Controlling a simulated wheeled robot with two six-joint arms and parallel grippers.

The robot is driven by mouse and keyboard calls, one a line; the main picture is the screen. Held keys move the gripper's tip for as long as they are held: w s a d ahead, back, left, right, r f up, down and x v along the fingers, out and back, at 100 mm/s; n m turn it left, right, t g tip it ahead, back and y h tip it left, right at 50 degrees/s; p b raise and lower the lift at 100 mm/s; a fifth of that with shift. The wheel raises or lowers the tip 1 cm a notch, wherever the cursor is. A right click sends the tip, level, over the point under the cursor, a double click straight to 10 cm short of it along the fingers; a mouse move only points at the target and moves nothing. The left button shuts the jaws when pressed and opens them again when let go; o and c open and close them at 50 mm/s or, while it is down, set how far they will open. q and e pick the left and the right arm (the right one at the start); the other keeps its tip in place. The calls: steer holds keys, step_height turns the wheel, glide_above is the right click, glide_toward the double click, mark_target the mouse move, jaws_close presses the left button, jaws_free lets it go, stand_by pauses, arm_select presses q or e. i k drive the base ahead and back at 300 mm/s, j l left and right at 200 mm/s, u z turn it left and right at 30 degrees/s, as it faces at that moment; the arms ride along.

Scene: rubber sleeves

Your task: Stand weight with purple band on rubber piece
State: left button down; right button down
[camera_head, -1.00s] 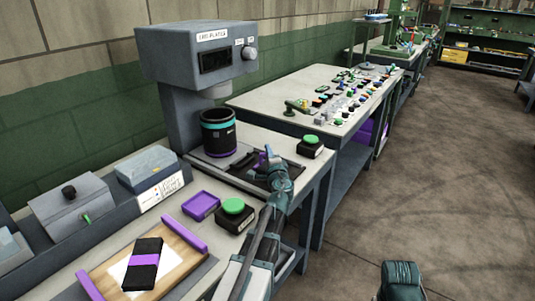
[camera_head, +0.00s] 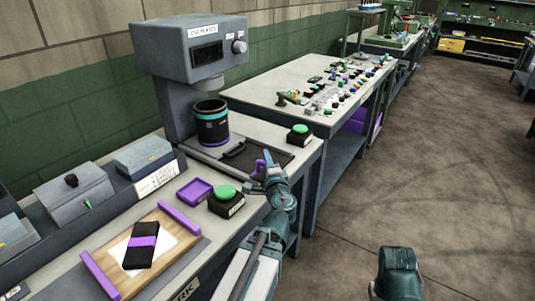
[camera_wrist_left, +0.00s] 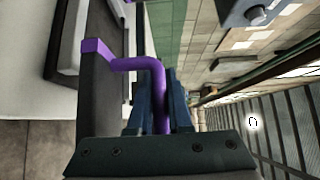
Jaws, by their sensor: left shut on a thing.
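A black block with a purple band (camera_head: 142,245) lies on a white sheet (camera_head: 120,255) on a wooden board with purple end bars. A black cylinder with a teal upper band and a purple lower band (camera_head: 211,124) stands upright under the press head. My left gripper (camera_head: 262,172) is at the front edge of the press base, shut on a purple handle. In the left wrist view the bent purple handle (camera_wrist_left: 158,90) runs between the blue fingers (camera_wrist_left: 155,115) and joins a dark plate (camera_wrist_left: 100,100). I cannot identify the rubber piece for certain.
The grey press (camera_head: 190,55) stands at the back. Green buttons on black boxes stand at its right (camera_head: 300,134) and in front (camera_head: 226,198). A purple tray (camera_head: 195,191) lies nearby. Grey boxes (camera_head: 75,190) line the wall side. A second table (camera_head: 300,80) holds many small parts.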

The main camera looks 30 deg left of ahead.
mark_target(142, 242)
steer(key=l+u, duration=0.1)
steer(key=l, duration=0.15)
steer(key=k+u, duration=0.5)
steer(key=k, duration=0.5)
steer(key=j, duration=0.25)
